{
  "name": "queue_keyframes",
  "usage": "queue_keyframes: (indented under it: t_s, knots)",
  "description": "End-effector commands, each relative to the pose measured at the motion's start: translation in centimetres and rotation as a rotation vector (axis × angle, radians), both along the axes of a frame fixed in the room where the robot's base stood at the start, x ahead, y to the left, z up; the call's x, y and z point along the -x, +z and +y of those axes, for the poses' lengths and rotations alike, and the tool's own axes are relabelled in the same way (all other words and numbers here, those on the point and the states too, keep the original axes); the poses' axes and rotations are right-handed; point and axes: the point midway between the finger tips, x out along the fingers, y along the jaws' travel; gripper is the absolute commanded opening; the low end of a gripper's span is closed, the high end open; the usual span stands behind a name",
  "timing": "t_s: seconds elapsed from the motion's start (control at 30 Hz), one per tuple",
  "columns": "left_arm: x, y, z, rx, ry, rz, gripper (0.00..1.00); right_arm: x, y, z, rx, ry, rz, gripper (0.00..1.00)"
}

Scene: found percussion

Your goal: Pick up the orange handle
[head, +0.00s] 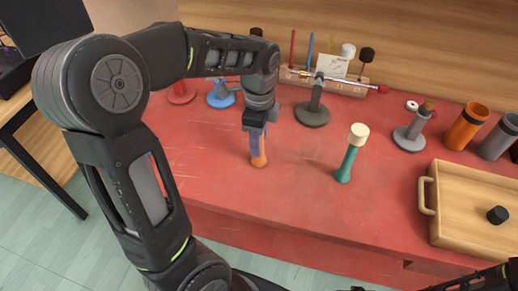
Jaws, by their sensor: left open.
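The orange handle (259,161) stands upright on the red worktop, left of the middle in the head view. A purple-grey stretch shows above its orange lower end, and its top is hidden by my gripper. My left gripper (257,127) points down right over the handle, with its jaws open around or just in front of the upper part; I cannot tell which. No grip on the handle shows. My right gripper is not in view; only a dark part of my right arm shows at the bottom right corner.
A green handle with a cream head (350,152) stands to the right. Behind are a grey stand (313,115) with a rod and a wooden rack (335,82) of mallets. A wooden tray (438,235) and orange and grey cups (466,126) are at right. The front middle is clear.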

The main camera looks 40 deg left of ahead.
Motion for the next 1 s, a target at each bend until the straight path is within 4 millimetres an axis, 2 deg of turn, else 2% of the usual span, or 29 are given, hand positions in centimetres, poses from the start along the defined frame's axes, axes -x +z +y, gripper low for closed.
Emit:
queue_keyframes:
  t_s: [0.23,0.8,1.0]
  knots:
    - [-0.01,0.03,-0.01,0.000,0.000,-0.001,0.48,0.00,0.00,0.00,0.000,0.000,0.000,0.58]
    - [-0.01,0.04,-0.01,0.000,0.000,0.000,0.01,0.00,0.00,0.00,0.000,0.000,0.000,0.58]
    - [-0.01,0.04,-0.01,0.000,0.000,0.000,0.00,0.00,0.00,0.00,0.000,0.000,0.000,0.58]
